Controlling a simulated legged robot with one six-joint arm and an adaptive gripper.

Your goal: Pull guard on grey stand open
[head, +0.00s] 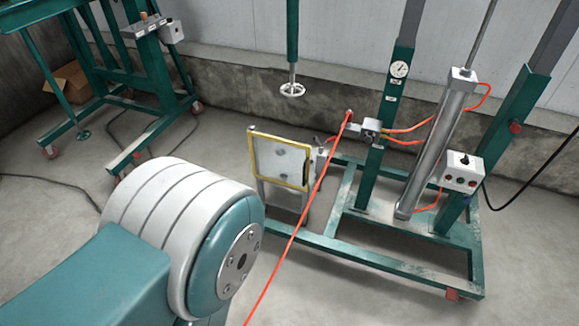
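The guard (268,155) is a pale, square panel with a yellow edge, worn and spotted. It stands upright on the grey stand (305,208), whose legs show below it. The guard looks shut, but I cannot tell for certain from this angle. A small dark fitting shows at its right edge. My arm fills the lower left, in front of and left of the stand. My gripper is out of view, so where it is relative to the guard is hidden.
A green frame (370,262) with a grey cylinder (437,145) and control box (461,172) stands right of the guard. A red hose (300,222) crosses in front. A second green frame (150,85) and cardboard box (70,82) are at back left.

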